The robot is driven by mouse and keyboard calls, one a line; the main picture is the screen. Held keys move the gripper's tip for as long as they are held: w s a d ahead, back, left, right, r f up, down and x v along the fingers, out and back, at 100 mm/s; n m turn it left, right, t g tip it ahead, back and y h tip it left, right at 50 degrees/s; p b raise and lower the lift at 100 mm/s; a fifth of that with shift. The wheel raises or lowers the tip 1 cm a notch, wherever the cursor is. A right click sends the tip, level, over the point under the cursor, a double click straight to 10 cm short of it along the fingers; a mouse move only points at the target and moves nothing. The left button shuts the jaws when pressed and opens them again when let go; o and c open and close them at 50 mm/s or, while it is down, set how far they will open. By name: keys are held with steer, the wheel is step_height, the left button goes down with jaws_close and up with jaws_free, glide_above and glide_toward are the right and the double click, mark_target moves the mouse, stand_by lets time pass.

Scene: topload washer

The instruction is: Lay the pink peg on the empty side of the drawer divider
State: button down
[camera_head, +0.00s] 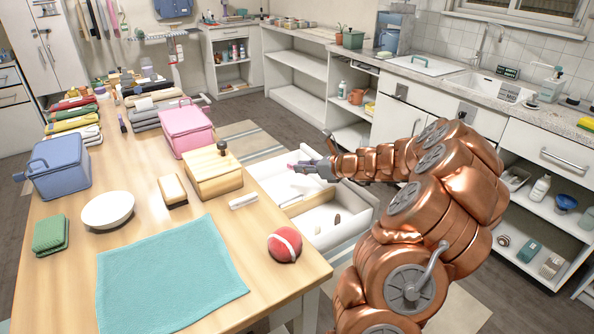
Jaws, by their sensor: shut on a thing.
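The drawer (352,237) is pulled out beyond the table's right edge, and it is white inside. A thin light divider (291,201) runs across it. The near side holds a couple of small dark items (309,220). The far side looks empty where it shows; my arm and gripper hide part of it. The pink peg (291,166) shows only as a small pink tip at the end of my gripper (301,167). My gripper is shut on it, above the far side of the drawer.
A wooden box with a dark knob (214,172), a white roll (243,201) and a red ball (285,244) stand on the table near the drawer. A teal cloth (170,275), a white bowl (108,210) and pink and blue bins lie further left. Counters line the right.

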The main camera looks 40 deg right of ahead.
steer(key=shift+w+d+f, duration=0.2)
steer(key=shift+w+f, duration=1.7)
steer(key=shift+f, duration=0.65)
steer(key=c, duration=1.2)
jaws_free()
steer(key=shift+r, duration=0.15)
